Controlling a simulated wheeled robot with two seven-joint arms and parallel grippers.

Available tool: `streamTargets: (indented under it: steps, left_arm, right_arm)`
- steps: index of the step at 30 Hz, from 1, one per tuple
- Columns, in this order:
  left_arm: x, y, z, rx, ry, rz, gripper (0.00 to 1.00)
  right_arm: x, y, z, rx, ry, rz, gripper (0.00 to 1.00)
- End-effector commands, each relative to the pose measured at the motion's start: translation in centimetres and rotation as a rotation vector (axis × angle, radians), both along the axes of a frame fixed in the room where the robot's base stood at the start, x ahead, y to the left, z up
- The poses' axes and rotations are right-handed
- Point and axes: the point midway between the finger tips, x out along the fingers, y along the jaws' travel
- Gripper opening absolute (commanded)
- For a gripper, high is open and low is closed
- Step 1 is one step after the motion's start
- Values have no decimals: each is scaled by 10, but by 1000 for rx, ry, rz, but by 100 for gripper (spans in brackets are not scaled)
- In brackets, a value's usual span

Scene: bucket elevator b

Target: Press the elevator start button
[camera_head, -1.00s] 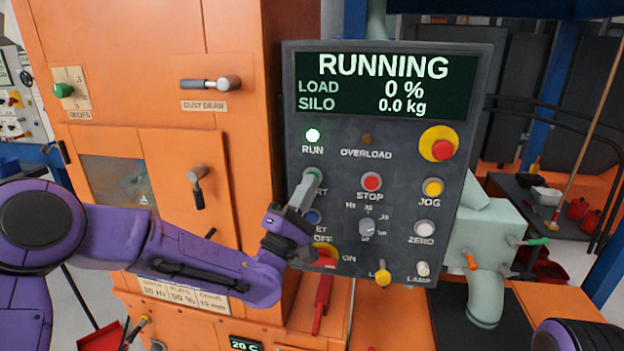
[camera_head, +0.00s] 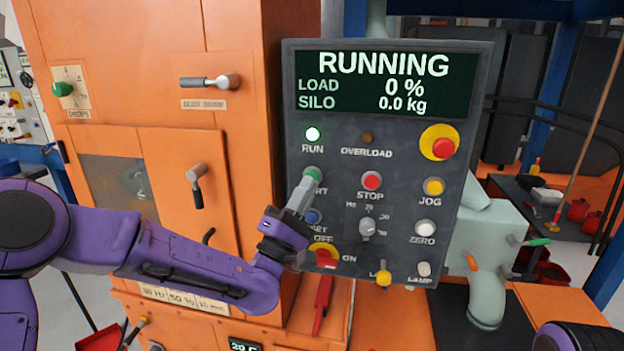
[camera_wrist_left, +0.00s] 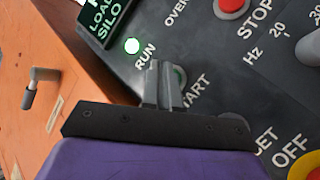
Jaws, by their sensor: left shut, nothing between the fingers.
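The green start button (camera_head: 314,174) is on the dark control panel (camera_head: 335,110), below the lit green RUN lamp (camera_head: 312,134). The display (camera_head: 383,84) reads RUNNING, LOAD 0 %, SILO 0.0 kg. My left gripper (camera_head: 307,182) is shut and empty, its tips at the lower edge of the start button and partly covering its label. In the left wrist view the shut fingers (camera_wrist_left: 160,68) hide most of the green button (camera_wrist_left: 179,76); I cannot tell whether they touch it. My right gripper is not in view.
The red STOP button (camera_head: 372,181) and yellow JOG button (camera_head: 433,187) are to the right. The blue reset button (camera_head: 313,216) is just below my fingers. A red emergency stop (camera_head: 440,147) is at the upper right. An orange cabinet (camera_head: 120,60) stands left of the panel.

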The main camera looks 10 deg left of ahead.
Motion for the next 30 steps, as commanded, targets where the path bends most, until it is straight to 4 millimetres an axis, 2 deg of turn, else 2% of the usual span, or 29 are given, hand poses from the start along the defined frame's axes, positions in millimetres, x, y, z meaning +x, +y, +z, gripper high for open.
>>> streamTargets:
  steps: [4,18,30]
  left_arm:
    - [-6,0,-1,-1,0,-1,0]
    - [-49,0,-1,-1,0,-1,0]
    - [-50,0,0,0,0,0,0]
  right_arm:
    - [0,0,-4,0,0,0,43]
    - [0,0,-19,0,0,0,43]
    - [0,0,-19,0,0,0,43]
